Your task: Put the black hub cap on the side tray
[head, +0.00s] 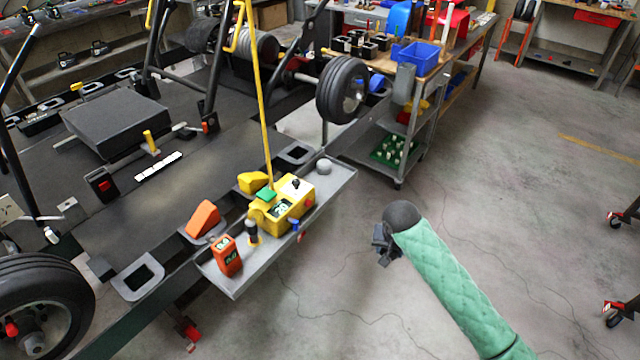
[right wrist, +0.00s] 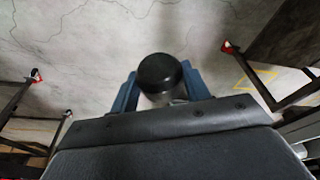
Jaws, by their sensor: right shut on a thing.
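The black hub cap (right wrist: 158,72) shows in the right wrist view as a dark, rounded, glossy piece. My right gripper (right wrist: 160,88) is shut on it, with a blue finger on each side. The side tray (head: 332,186) is a long grey shelf along the kart stand. My left gripper is not in view.
The tray holds a yellow control box (head: 282,208), an orange meter (head: 228,256), a small black-topped item (head: 252,232) and a grey round piece (head: 324,166). Bare tray shows near its far and front ends. A grey cart (head: 425,130) stands behind. Floor right of the tray is clear.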

